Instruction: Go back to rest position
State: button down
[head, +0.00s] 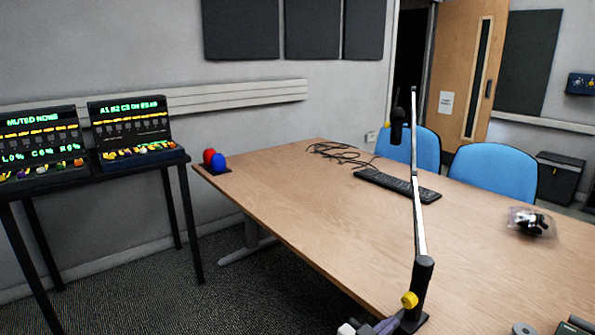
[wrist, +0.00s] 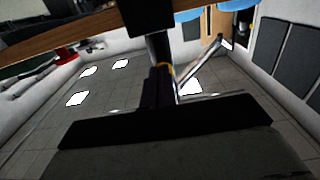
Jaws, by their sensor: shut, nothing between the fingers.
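My gripper (wrist: 162,88) shows dark in the wrist view, its fingers together and nothing visible between them. It points toward the microphone arm's post, whose yellow knob (wrist: 168,65) shows just past the fingertips; I cannot tell the gap. In the head view, the microphone arm (head: 419,225) stands upright at the table's near edge, its yellow knob (head: 409,300) low down. A purple-grey and white part beside its base is cut off by the frame's lower edge. Tangled black cables (head: 340,152) lie at the table's far left.
The wooden table (head: 300,220) is largely clear in its left and middle parts. It holds a black keyboard (head: 397,185), a clear bag with dark items (head: 532,222), and red and blue balls (head: 217,160). Two blue chairs (head: 492,172) stand behind. A black stand (head: 95,175) carries two display panels.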

jog(key=shift+v, duration=0.95)
